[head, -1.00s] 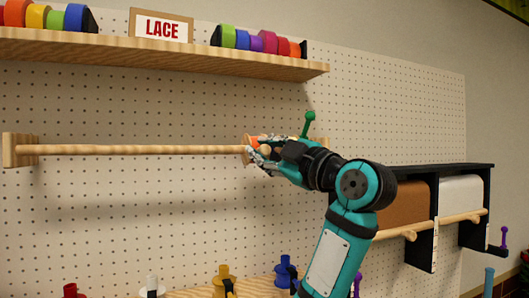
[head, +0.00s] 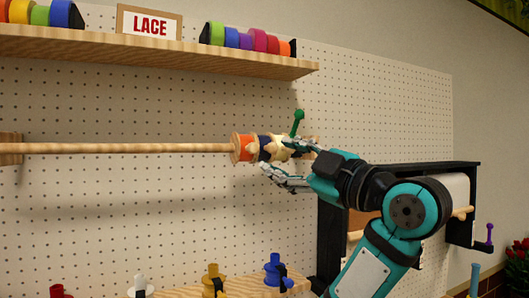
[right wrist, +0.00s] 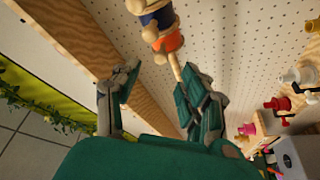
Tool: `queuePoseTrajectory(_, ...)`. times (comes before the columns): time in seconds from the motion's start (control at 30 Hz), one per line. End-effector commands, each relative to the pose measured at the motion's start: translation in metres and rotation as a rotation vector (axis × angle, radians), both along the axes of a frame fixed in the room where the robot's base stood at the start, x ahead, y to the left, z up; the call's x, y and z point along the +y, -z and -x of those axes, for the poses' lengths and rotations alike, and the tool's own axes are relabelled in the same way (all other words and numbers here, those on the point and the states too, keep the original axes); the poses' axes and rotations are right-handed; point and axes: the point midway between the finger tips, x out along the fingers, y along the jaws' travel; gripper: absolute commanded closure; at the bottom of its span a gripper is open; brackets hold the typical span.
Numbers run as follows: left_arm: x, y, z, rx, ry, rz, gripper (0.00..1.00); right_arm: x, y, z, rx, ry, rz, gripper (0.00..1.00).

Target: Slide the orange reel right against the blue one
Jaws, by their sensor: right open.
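The orange reel (head: 244,148), with pale wooden flanges, sits on the horizontal wooden rod. The dark blue reel (head: 265,144) is just right of it on the same rod. Their facing flanges look in contact or nearly so. The right wrist view also shows the orange reel (right wrist: 168,43) and the blue reel (right wrist: 158,17) side by side. My right gripper (head: 279,160) is open and empty, in front of and slightly below the reels' right part. Its spread fingers partly hide them. My left gripper is not in view.
A cream reel (head: 281,148) is right of the blue one, near a green-knobbed peg (head: 298,120). The rod (head: 120,148) is bare to the left. A shelf (head: 150,48) of ribbon rolls is above. Several coloured pegs, one blue (head: 276,268), stand below.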

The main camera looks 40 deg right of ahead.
Motion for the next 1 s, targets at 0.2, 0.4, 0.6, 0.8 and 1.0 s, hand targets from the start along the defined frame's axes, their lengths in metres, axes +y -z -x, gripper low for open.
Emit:
queuePoseTrajectory(0.2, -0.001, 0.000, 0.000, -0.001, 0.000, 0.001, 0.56, -0.002, 0.006, 0.029, -0.002, 0.001, 0.002, 0.56)
queuePoseTrajectory(0.4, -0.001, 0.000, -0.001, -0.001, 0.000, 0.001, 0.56, -0.003, 0.008, 0.035, 0.000, 0.000, 0.001, 0.56)
queuePoseTrajectory(0.6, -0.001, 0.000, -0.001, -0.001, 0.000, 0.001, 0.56, -0.003, 0.008, 0.035, 0.000, 0.000, 0.001, 0.56)
queuePoseTrajectory(0.8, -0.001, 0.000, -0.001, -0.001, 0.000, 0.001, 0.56, -0.003, 0.008, 0.035, -0.001, -0.001, 0.001, 0.56)
queuePoseTrajectory(1.0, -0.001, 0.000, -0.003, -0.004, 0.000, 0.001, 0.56, -0.003, 0.008, 0.035, -0.001, -0.001, 0.001, 0.56)
